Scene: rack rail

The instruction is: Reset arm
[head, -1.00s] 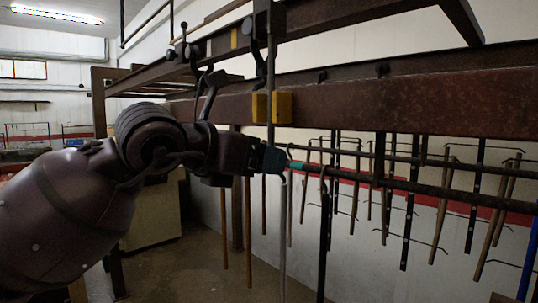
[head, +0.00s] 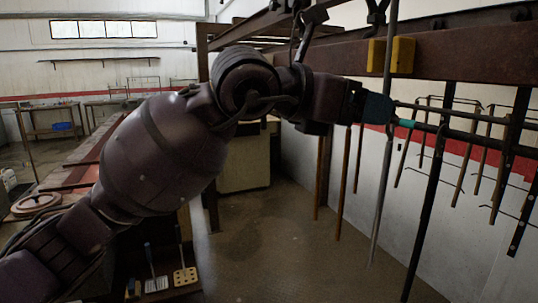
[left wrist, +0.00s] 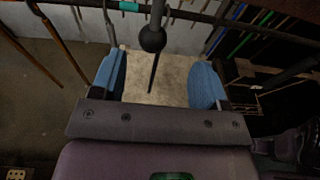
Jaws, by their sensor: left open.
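My left arm reaches in from the left in the head view, up to the rack rail. My left gripper (head: 386,108) has blue fingertips and sits close to the dark rail (head: 450,131), beside a teal band on it. In the left wrist view the gripper (left wrist: 165,82) is open, its two blue pads wide apart. A dark rod with a round ball (left wrist: 152,38) shows between and beyond the pads; I cannot tell whether anything touches it. My right gripper is out of view.
A rusty beam (head: 470,62) with a yellow block (head: 402,54) runs above the gripper. Several rods and hooks hang from the rail. A long grey rod (head: 383,190) hangs close by the gripper. A bench with tools stands at lower left. Open floor (head: 290,235) lies below.

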